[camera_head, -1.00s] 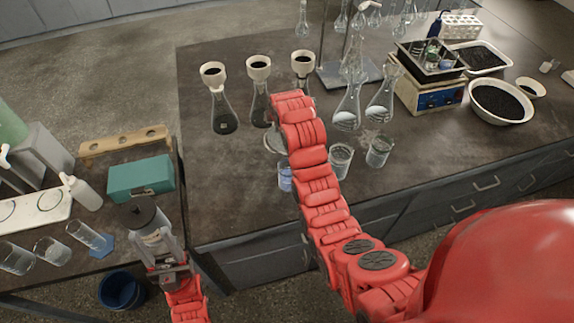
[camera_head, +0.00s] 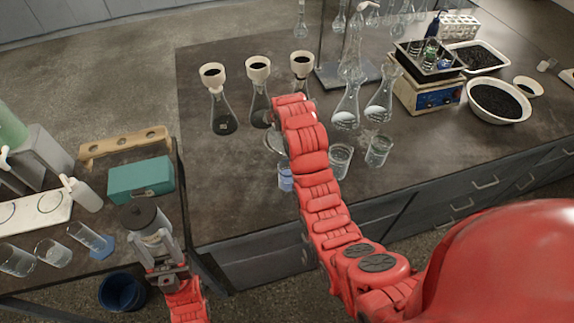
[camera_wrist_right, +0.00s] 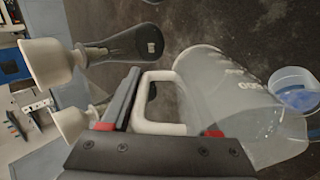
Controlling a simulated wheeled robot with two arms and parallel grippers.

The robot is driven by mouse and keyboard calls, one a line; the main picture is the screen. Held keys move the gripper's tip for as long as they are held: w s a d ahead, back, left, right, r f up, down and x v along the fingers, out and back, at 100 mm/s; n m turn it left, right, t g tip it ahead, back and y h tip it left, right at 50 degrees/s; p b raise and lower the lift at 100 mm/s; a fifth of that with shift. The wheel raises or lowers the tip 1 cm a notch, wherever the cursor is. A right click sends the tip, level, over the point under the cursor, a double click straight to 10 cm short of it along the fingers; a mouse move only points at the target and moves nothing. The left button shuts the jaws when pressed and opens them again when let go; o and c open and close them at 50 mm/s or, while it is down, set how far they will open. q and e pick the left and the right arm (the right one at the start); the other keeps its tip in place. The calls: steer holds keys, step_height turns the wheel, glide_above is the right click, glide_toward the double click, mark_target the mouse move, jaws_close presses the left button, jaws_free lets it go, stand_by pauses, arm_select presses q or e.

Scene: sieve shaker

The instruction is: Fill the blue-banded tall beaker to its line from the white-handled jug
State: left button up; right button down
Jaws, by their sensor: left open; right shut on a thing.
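The clear jug (camera_wrist_right: 225,90) with its white handle (camera_wrist_right: 160,128) is tilted in the right wrist view, its mouth end toward the lower right. My right gripper (camera_wrist_right: 150,130) is shut on the handle. The blue-banded beaker (camera_wrist_right: 295,92) is at the right edge there, beside the jug's mouth end; it also shows in the head view (camera_head: 286,179), next to my right arm. Its line and water level are too small to read. In the head view the jug (camera_head: 274,143) is mostly hidden by that arm.
Several flasks (camera_head: 222,118), some topped with white funnels, stand behind my right arm. Two beakers of clear liquid (camera_head: 340,160) (camera_head: 378,151) stand right of it. The left bench holds a teal box (camera_head: 141,178), a white bottle (camera_head: 84,194) and glassware.

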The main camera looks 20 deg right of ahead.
steer(key=shift+w+d, duration=0.2)
steer(key=shift+s+a+r, duration=0.15)
steer(key=shift+s+r, duration=0.1)
steer(key=shift+w+f, duration=0.1)
steer(key=shift+w, duration=0.05)
steer(key=shift+t, duration=0.3)
